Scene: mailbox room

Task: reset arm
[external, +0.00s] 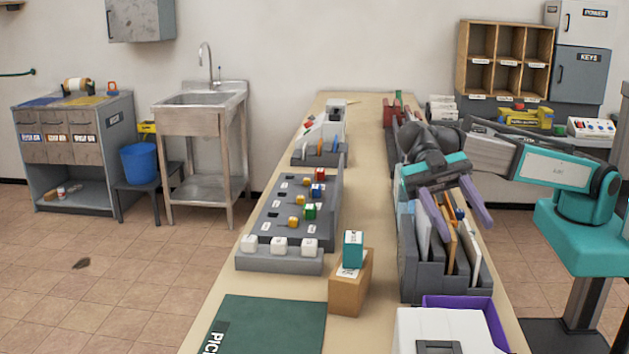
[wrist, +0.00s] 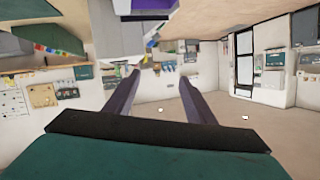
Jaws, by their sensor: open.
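My gripper (external: 455,210) is at the end of my teal and grey arm, above the grey file rack (external: 425,285) on the right side of the long table. Its two purple fingers are spread apart and nothing shows between them. In the wrist view my gripper (wrist: 158,85) is also open, with only the room beyond its fingers. The rack holds several upright folders (external: 450,250) in white, orange and blue. The fingers overlap the folders in the external view; I cannot tell if they touch.
The long table (external: 375,200) carries a grey board (external: 285,225) with coloured blocks, a teal box (external: 353,248) on a cardboard box (external: 347,290), a green mat (external: 268,325) and a purple bin (external: 487,305). A wooden cubby (external: 505,58) stands behind. Floor at left is mostly clear.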

